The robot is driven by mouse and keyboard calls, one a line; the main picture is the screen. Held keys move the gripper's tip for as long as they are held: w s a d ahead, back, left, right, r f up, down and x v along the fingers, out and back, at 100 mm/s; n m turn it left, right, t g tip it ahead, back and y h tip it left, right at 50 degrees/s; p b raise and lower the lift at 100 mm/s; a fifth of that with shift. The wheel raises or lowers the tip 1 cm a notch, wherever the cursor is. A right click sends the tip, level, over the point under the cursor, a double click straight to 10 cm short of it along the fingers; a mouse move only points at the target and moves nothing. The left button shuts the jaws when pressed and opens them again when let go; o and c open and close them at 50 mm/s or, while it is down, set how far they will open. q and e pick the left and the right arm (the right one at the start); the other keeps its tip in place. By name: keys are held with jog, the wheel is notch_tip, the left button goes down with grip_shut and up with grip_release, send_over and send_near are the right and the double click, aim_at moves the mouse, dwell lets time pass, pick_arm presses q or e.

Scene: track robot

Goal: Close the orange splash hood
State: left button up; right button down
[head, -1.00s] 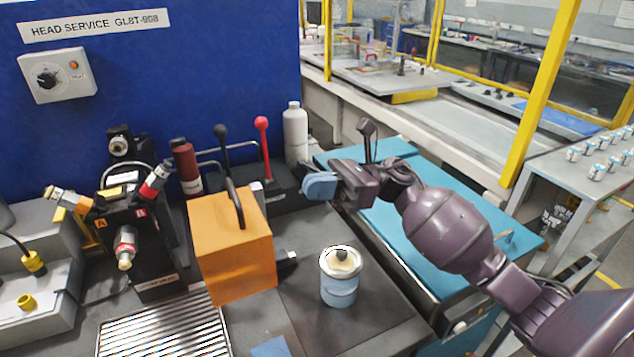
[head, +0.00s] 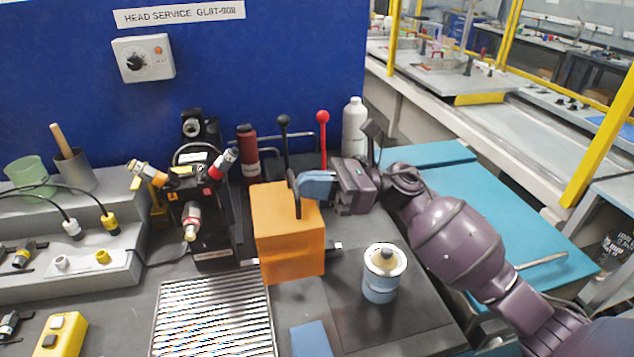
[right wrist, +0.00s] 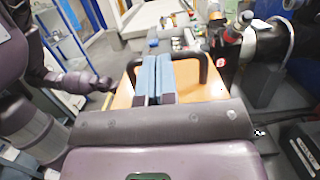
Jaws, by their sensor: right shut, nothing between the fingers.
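The orange splash hood (head: 287,240) is a box-shaped cover on the dark bench, right of the black head unit (head: 205,215). A black handle (head: 297,197) stands up from its top. My right gripper (head: 303,184) is at the top of the hood, by the handle, with its blue fingers shut and empty. In the right wrist view the blue fingers (right wrist: 157,76) lie together over the orange top (right wrist: 122,97), and the black handle (right wrist: 203,68) passes close by them. I cannot tell whether they touch it.
A red-knobbed lever (head: 323,140), a black-knobbed lever (head: 285,140) and a white bottle (head: 354,128) stand behind. A slatted tray (head: 212,315) lies in front.

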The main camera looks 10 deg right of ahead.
pick_arm(q)
jog(key=f+b, duration=0.2)
jog(key=shift+s+d+f, duration=0.1)
jog(key=shift+s+f, duration=0.3)
pick_arm(e)
jog(key=a, duration=1.6)
jog(key=shift+a, duration=0.35)
jog(key=shift+r, duration=0.1)
